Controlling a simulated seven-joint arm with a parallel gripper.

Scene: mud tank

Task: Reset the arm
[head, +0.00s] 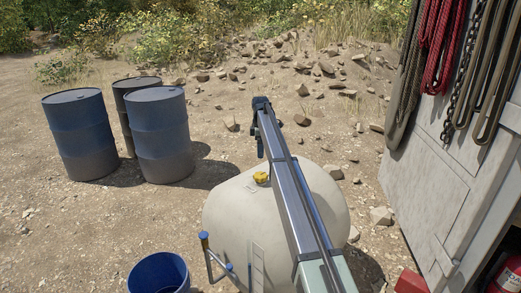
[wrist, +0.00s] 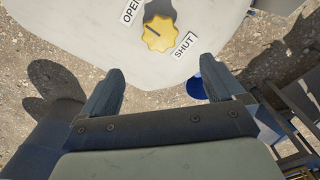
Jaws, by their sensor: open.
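My arm reaches from the lower right over the pale tank (head: 235,215). My gripper (head: 260,152) hangs at its far end, above and beyond the yellow knob (head: 261,177) on the tank top. In the wrist view my gripper (wrist: 162,64) is open, its two dark fingers spread wide with nothing between them. The yellow knob (wrist: 161,36) shows ahead of the fingertips, apart from them. It sits between an OPEN label (wrist: 131,10) and a SHUT label (wrist: 184,46). A dark mark lies on its face.
Blue drums (head: 160,135) stand at the left. A blue bucket (head: 158,273) and a blue-topped pipe (head: 206,255) are at the front. A pale panel (head: 440,160) with hanging ropes (head: 440,45) and chain stands close at the right. Open dirt lies behind the tank.

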